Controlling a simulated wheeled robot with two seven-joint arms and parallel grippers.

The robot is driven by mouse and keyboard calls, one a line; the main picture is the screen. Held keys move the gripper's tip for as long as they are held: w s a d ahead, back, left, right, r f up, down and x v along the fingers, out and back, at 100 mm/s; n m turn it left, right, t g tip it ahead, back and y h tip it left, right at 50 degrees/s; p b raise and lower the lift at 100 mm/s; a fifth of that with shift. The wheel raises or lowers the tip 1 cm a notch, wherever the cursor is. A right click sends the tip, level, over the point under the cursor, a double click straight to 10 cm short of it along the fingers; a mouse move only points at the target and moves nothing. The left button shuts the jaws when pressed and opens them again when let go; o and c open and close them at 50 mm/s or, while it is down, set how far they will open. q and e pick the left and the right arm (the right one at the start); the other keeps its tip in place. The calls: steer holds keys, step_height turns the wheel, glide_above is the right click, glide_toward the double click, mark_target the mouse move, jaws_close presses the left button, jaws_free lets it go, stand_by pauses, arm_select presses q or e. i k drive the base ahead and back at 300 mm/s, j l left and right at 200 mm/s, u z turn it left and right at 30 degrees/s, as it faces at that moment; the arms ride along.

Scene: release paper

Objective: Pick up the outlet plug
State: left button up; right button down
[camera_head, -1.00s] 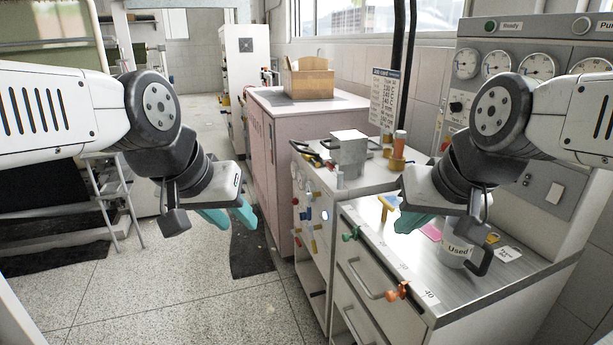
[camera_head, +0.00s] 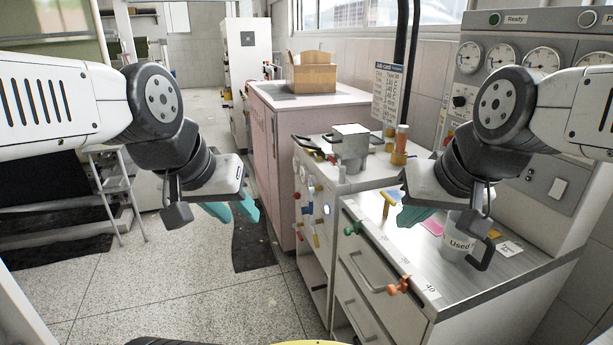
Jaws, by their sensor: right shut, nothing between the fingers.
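I cannot tell for sure which thing is the outlet plug. A yellow T-shaped piece (camera_head: 389,201) stands on the steel worktop, just left of my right gripper. A green fitting (camera_head: 352,228) and an orange fitting (camera_head: 398,287) sit along the worktop's left edge. My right gripper (camera_head: 408,217) is shut and empty, with its teal fingers in front of the worktop in this view. My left gripper (camera_head: 233,212) is over the open floor, left of the cabinets, with its two teal fingers apart and nothing seen between them.
A grey metal vessel (camera_head: 351,150) stands on the cart behind. A cardboard box (camera_head: 312,75) sits on the pink cabinet (camera_head: 275,150).

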mark_target(388, 201)
steer(key=u, duration=1.5)
steer(key=z, duration=2.05)
steer(key=i+j+u, duration=0.1)
steer(key=i, duration=0.2)
steer(key=i+j, duration=0.15)
steer(key=i, duration=0.15)
steer(key=j+u, duration=0.05)
